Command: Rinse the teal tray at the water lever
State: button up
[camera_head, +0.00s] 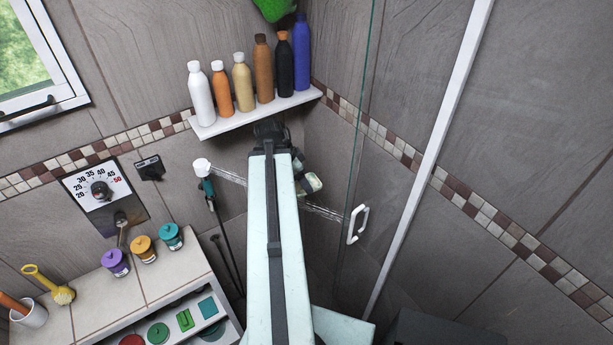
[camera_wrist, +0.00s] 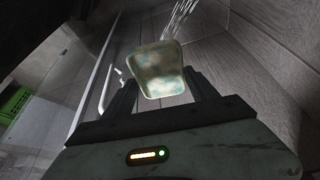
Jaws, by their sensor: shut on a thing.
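My gripper (camera_wrist: 161,82) is shut on the teal tray (camera_wrist: 162,66), which sits tilted between its two fingers in the wrist view. The tray's face is pale green-teal with brownish blotches. Water streaks (camera_wrist: 180,18) show right above its upper edge; I cannot tell if they touch it. In the head view my arm hides most of the gripper; a small pale piece right of the arm may be the tray. The shower head (camera_head: 203,167) sends a jet rightward behind my arm. The water lever (camera_head: 121,219) is below the temperature dial (camera_head: 101,191).
A shelf (camera_head: 262,110) with several bottles is above. A glass panel with a white handle (camera_head: 357,223) stands to the right. At lower left, a tiled ledge (camera_head: 108,290) holds purple, orange and teal jars, a yellow brush and a cup.

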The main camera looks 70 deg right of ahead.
jog(key=w+f+b, duration=0.2)
jog(key=w, duration=1)
jog(key=shift+w+a+f, duration=0.15)
jog(key=shift+w+f, duration=0.1)
dwell(0.4)
jog(key=shift+s+d, duration=0.35)
jog(key=shift+d, duration=0.15)
jog(key=shift+a, duration=0.1)
jog(key=shift+w+a, duration=0.4)
